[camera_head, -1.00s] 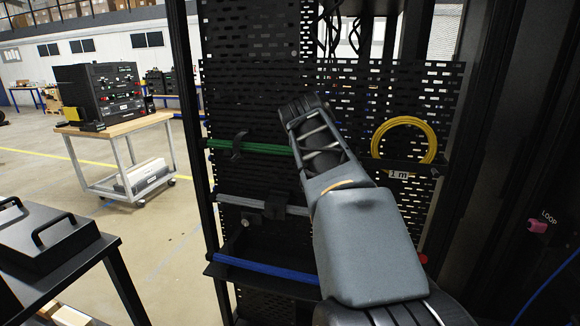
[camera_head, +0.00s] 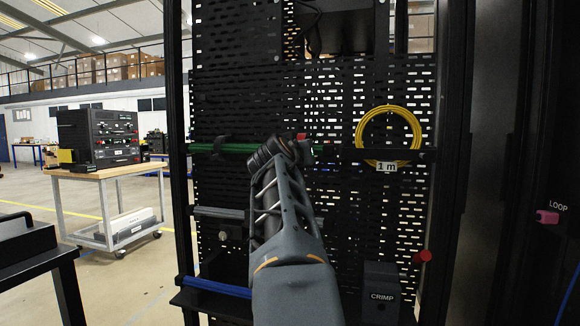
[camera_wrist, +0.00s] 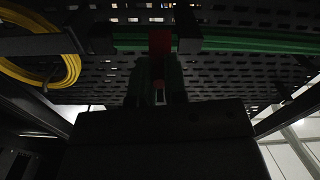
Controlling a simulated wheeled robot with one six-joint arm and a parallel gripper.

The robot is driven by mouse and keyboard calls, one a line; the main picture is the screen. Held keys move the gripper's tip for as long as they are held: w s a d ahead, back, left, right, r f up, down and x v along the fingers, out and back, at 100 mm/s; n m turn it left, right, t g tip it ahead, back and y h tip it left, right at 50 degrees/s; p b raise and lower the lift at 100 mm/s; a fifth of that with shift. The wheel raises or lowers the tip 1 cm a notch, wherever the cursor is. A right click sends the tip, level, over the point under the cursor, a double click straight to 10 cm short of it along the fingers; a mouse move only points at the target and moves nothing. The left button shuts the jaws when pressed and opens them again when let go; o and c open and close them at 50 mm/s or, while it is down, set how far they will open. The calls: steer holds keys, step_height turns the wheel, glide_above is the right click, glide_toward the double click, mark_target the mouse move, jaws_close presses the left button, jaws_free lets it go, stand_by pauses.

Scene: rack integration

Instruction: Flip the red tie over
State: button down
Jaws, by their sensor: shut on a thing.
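The red tie (camera_wrist: 160,43) shows in the wrist view as a small red strip at the green cable bundle (camera_wrist: 130,40), with a red bit lower down between the fingers. In the head view a small red piece of the tie (camera_head: 301,136) shows just above my gripper (camera_head: 302,150). The green bundle (camera_head: 228,148) runs level across the perforated panel to the gripper. My gripper, also in the wrist view (camera_wrist: 158,92), is shut on the red tie. The wrist view is dark, and the tie's lower end is partly hidden by the fingers.
A yellow cable coil (camera_head: 389,138) hangs right of the gripper above a "1 m" label (camera_head: 387,167). A grey bundle (camera_head: 218,212) and a blue bundle (camera_head: 215,287) lie lower. A black CRIMP box (camera_head: 381,290) stands lower right. Rack posts (camera_head: 176,120) border the panel.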

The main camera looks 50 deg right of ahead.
steer(key=shift+w+d+f+b, duration=0.1)
steer(key=shift+d+f+b, duration=0.05)
steer(key=shift+f+b, duration=0.15)
steer(key=shift+w+d+f+b, duration=0.1)
steer(key=shift+f+b, duration=0.05)
steer(key=shift+f, duration=0.35)
steer(key=c, duration=1.4)
jaws_free()
steer(key=shift+w+d, duration=0.1)
steer(key=shift+o, duration=1.3)
steer(key=shift+r, duration=0.2)
steer(key=b+v, duration=0.1)
steer(key=v, duration=1.3)
steer(key=shift+r, duration=0.15)
